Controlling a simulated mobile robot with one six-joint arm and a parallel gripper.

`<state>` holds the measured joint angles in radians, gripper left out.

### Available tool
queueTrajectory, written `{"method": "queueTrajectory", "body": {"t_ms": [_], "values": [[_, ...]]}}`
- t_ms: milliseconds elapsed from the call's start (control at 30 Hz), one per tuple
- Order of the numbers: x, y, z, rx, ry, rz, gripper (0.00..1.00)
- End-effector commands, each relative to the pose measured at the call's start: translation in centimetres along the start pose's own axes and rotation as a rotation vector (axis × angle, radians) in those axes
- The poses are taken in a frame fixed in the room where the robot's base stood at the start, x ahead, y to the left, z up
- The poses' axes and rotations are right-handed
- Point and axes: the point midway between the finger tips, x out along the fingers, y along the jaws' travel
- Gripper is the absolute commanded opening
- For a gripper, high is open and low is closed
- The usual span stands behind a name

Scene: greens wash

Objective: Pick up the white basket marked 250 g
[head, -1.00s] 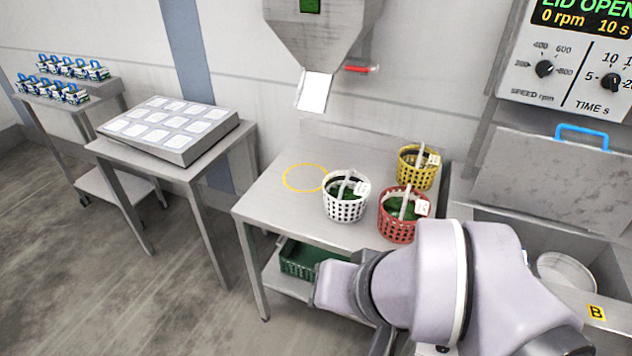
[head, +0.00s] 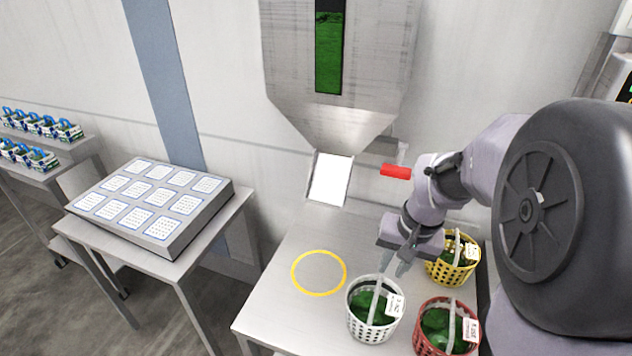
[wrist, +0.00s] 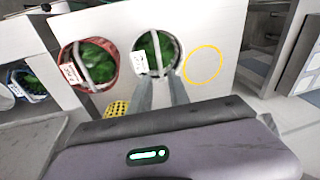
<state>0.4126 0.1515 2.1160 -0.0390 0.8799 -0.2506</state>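The white basket (head: 362,326) stands upright on the steel table, with green leaves inside, a handle arched over it and a small white tag whose print is too small to read. My gripper (head: 394,268) is just behind and above it, fingers pointing down and spread, with nothing between them. In the wrist view the white basket (wrist: 153,52) lies beyond the two spread fingertips (wrist: 160,80). The fingers overlap its near edge in that picture; I cannot tell whether they touch it.
A red basket (head: 427,344) stands right of the white one, and a yellow basket (head: 449,277) behind, near my arm. A yellow ring (head: 319,295) marks clear table at left. Above are a hopper chute (head: 329,180) and red handle (head: 396,171). A sloped card panel (head: 183,251) stands left.

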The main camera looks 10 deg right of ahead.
Motion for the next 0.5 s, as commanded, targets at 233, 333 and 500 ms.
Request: {"method": "queueTrajectory", "body": {"t_ms": [233,333,500], "values": [[2.2,0.8,-0.5,0.005,-0.017,0.005,0.22],[5.3,0.8,-0.4,0.005,-0.017,0.005,0.22],[10.4,0.8,-0.3,0.004,-0.018,0.005,0.22]]}}
